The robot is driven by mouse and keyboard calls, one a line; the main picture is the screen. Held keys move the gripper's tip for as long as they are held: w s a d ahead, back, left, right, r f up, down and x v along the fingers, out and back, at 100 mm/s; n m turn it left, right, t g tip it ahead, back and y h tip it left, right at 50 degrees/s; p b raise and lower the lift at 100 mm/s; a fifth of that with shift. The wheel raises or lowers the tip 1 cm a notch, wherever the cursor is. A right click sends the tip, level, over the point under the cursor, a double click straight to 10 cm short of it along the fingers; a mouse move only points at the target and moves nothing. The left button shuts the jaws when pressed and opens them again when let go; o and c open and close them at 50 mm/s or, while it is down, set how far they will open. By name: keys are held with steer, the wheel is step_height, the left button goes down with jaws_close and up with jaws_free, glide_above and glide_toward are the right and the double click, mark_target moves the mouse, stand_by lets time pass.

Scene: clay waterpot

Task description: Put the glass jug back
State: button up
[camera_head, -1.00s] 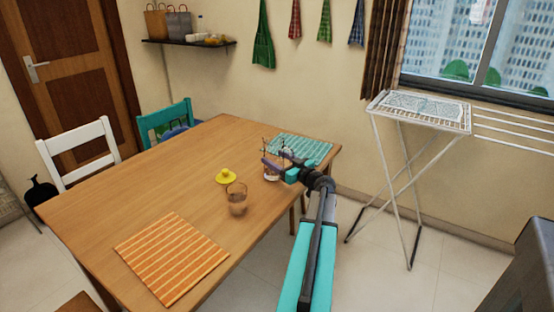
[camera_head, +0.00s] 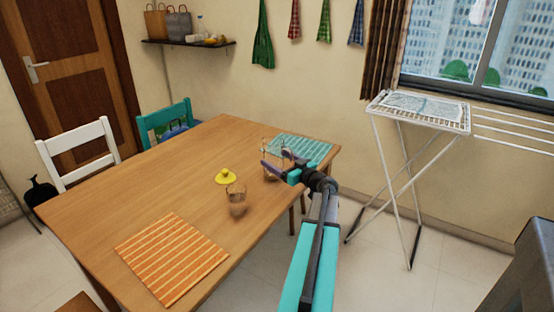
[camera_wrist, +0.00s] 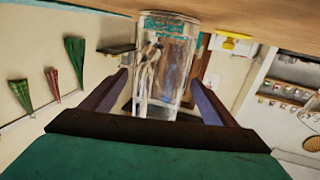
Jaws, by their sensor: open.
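The clear glass jug (camera_wrist: 168,60) shows large in the wrist view, upside down in that picture, with its base at the table top. It lies between the two fingers of my gripper (camera_wrist: 160,92), which are apart on either side of it. In the head view the jug (camera_head: 268,171) stands on the wooden table (camera_head: 165,180), partly hidden by my gripper (camera_head: 276,160). My gripper is open around the jug; I cannot tell whether a finger touches it. A drinking glass (camera_head: 237,200) stands nearer on the table.
A yellow lid-like object (camera_head: 225,177) lies left of the jug. A teal striped mat (camera_head: 302,149) lies behind my gripper and an orange striped mat (camera_head: 172,258) at the front. A drying rack (camera_head: 420,112) stands right of the table. A wall shelf (camera_head: 188,42) holds bags and bottles.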

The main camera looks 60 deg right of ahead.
steer(key=b+v, duration=0.1)
steer(key=v, duration=0.9)
steer(key=shift+s+a, duration=0.2)
steer(key=shift+s, duration=0.2)
steer(key=shift+s, duration=0.1)
